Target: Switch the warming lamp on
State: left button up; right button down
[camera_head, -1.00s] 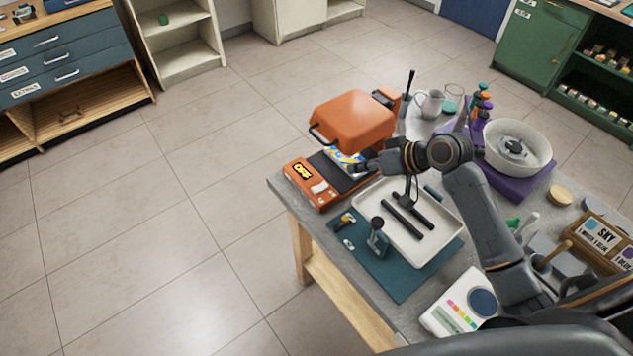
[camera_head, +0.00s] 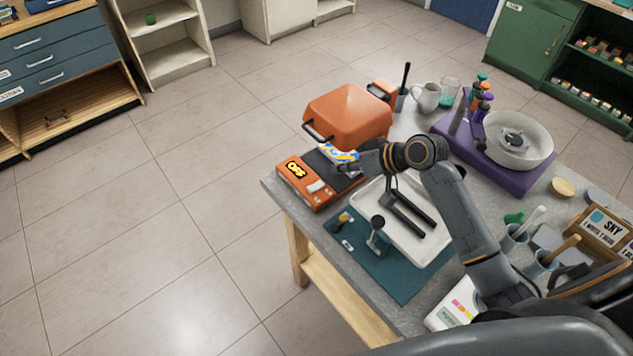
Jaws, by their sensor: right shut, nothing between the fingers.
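The warming lamp appears to be the orange unit on the table, with a domed orange hood (camera_head: 349,112) over a dark plate and an orange base (camera_head: 303,187). The base carries a black label with yellow lettering, probably OFF, and a small pale switch (camera_head: 317,187). My right gripper (camera_head: 340,167) is shut and empty, over the dark plate at the right of the switch and apart from it. A white, blue and yellow packet (camera_head: 338,153) lies just behind the fingers, partly hidden. My left gripper is out of view.
A purple-based wheel with a white basin (camera_head: 541,150), bottles and a jug (camera_head: 426,97) stand behind. Floor left of the table is clear.

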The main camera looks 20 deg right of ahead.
jog(key=p, duration=0.1)
send_over(316, 194)
jog(key=d, duration=0.1)
jog(key=f, duration=0.4)
jog(key=shift+w+d+f, duration=0.2)
jog(key=shift+w, duration=0.05)
jog(key=shift+s+a+f+p, duration=0.1)
jog(key=shift+a+f+p, duration=0.2)
jog(key=shift+f, duration=0.35)
jog(key=shift+a+f+p, duration=0.15)
jog(key=shift+f+p, duration=0.2)
jog(key=shift+f, duration=0.25)
jog(key=shift+s+a+f, duration=0.2)
jog(key=shift+f, duration=0.5)
jog(key=shift+w+f, duration=0.1)
